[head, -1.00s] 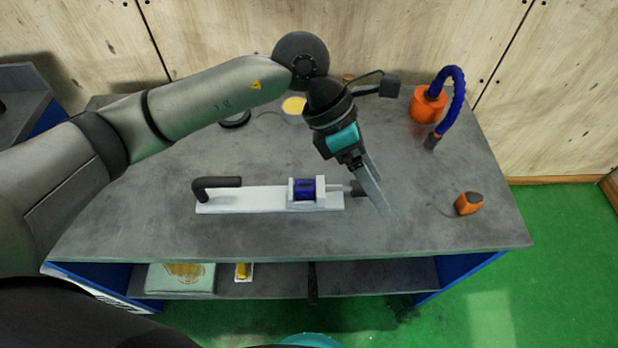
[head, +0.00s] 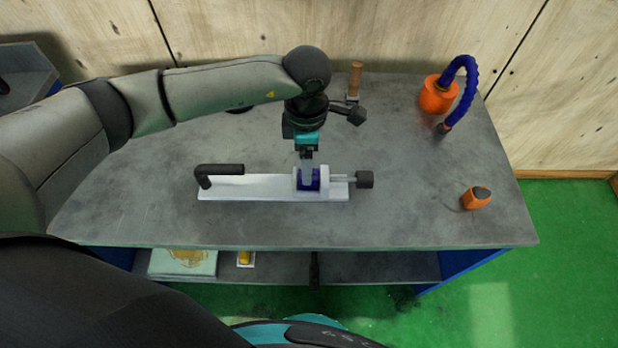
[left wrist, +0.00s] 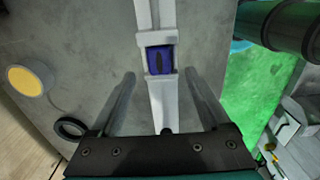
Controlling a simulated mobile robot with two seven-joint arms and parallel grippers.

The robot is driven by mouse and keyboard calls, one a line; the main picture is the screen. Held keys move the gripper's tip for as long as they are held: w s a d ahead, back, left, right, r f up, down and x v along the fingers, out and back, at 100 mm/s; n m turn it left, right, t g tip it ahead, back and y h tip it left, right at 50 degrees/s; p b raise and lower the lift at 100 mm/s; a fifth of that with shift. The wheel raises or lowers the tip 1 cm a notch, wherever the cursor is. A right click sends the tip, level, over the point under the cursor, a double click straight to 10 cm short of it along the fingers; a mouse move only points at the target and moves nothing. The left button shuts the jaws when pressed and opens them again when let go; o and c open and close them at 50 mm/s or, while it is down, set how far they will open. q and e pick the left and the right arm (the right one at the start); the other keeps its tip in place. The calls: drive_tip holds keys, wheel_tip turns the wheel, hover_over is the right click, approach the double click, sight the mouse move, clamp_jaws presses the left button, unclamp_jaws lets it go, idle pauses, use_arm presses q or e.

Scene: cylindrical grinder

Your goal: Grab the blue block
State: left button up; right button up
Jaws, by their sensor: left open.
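The blue block (head: 315,180) sits between the upright jaws of a white vise-like fixture (head: 248,187) on the grey table. In the left wrist view the blue block (left wrist: 159,61) shows between the fixture's jaws, ahead of and between my two fingers. My left gripper (head: 307,180) is above the block in the head view and partly covers it. In the left wrist view my left gripper (left wrist: 160,84) is open, its fingers spread on either side of the white fixture with nothing held. My right gripper is not in view.
The fixture has a black handle (head: 220,172) at left and a black knob (head: 364,179) at right. An orange pot with a blue hose (head: 437,97) and an orange tool (head: 476,198) stand to the right. A yellow roll (left wrist: 25,81) and black ring (left wrist: 71,128) lie nearby.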

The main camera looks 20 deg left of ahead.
use_arm(q)
drive_tip(key=shift+d+f, duration=0.2)
drive_tip(key=shift+f, duration=2.55)
drive_tip(key=shift+c, duration=0.2)
clamp_jaws()
